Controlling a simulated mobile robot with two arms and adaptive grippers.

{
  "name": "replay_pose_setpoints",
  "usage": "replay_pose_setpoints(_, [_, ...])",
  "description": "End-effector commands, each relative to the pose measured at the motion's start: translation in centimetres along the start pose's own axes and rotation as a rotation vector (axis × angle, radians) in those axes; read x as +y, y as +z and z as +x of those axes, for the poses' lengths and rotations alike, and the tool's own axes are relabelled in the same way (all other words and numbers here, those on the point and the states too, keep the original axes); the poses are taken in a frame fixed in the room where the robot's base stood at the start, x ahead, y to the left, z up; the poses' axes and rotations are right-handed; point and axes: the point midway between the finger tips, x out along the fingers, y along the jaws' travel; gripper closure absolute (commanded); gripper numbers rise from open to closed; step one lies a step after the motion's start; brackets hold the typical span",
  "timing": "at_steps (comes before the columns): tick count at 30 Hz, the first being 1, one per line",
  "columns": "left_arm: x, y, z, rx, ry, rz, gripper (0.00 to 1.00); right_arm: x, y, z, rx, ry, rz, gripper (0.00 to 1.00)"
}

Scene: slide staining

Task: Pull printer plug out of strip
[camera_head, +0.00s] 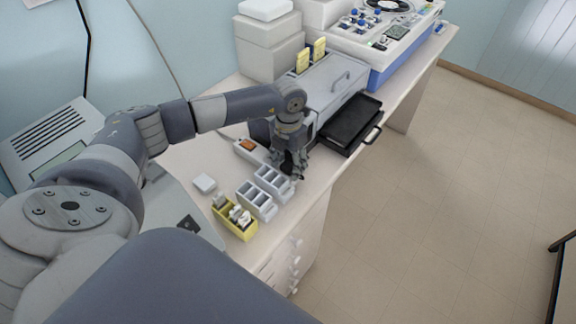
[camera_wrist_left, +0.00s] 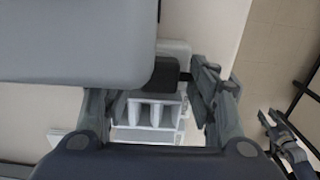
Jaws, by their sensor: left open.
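The power strip (camera_head: 250,150) is a pale bar with an orange switch, lying on the bench just left of my left gripper (camera_head: 291,168). My left gripper is open and points down at the bench, beside the strip and behind the grey racks. In the left wrist view a small black block (camera_wrist_left: 165,75) shows between the spread fingers of this gripper (camera_wrist_left: 152,82); I cannot tell whether it is the printer plug. The grey slide printer (camera_head: 325,88) stands behind the gripper. Part of the strip is hidden by my arm. What looks like my right gripper (camera_wrist_left: 284,138) hangs over the floor.
Two grey racks (camera_head: 257,198) and a yellow rack (camera_head: 234,217) stand near the bench's front edge. A small white block (camera_head: 204,183) lies left of them. A black tray (camera_head: 350,122) juts from the printer. White boxes (camera_head: 268,45) are stacked behind.

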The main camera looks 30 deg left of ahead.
Motion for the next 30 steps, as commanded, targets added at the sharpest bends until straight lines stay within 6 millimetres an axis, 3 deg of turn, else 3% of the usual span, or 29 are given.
replay_pose_setpoints(22, [0.05, 0.01, -0.05, 0.000, 0.000, 0.000, 0.47, -0.57, 0.36, 0.24, -0.007, -0.006, 0.004, 0.60])
replay_pose_setpoints(29, [0.04, 0.01, -0.04, 0.000, 0.000, 0.000, 0.97, -0.53, 0.37, 0.23, -0.007, -0.006, 0.004, 0.60])
replay_pose_setpoints(30, [0.04, 0.01, -0.03, 0.000, 0.000, 0.000, 1.00, -0.50, 0.38, 0.23, -0.007, -0.006, 0.003, 0.60])
